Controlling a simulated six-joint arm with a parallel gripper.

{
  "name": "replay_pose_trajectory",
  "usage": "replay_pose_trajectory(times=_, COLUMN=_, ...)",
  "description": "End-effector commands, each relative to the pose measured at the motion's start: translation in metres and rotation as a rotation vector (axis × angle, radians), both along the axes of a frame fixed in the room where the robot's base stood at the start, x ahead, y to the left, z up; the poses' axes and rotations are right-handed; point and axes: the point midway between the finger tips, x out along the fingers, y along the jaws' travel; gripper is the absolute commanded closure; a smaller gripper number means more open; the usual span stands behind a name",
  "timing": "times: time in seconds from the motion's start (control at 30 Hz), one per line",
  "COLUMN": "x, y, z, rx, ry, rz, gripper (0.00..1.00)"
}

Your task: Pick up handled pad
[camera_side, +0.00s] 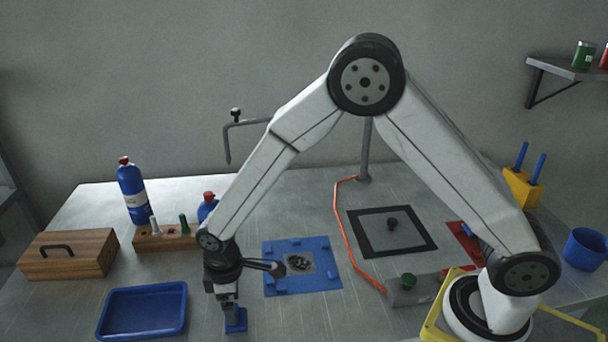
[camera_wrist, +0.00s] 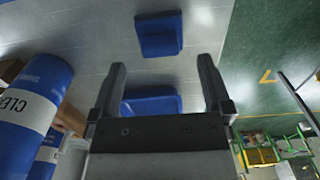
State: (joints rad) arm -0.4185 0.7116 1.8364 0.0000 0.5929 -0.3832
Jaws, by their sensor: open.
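A small blue block (camera_side: 236,322), which looks like the handled pad, is on the grey table near its front edge. My gripper (camera_side: 229,305) points down right above it and overlaps its upper part in the side view. In the wrist view my gripper (camera_wrist: 163,85) is open, with its two dark fingers wide apart. A blue piece (camera_wrist: 152,104) shows between the fingers, partly hidden by the gripper body. Another blue piece (camera_wrist: 158,38) lies beyond the fingertips. I cannot tell which is the pad, or whether the fingers touch it.
A blue tray (camera_side: 143,312) is left of my gripper, with a wooden box (camera_side: 68,255) behind it. A blue mat (camera_side: 302,280) lies to the right. A blue bottle (camera_side: 134,195) stands behind; a labelled bottle (camera_wrist: 30,105) is close at left in the wrist view.

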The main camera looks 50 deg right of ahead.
Motion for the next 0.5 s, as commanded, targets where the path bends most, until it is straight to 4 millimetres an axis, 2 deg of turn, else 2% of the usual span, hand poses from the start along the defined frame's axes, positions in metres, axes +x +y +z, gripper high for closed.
replay_pose_trajectory(times=0.3, x=0.000, y=0.000, z=-0.033, rx=-0.001, ry=0.001, rz=0.000, gripper=0.00)
replay_pose_trajectory(times=0.5, x=0.000, y=0.000, z=-0.039, rx=-0.001, ry=-0.001, rz=0.000, gripper=0.00)
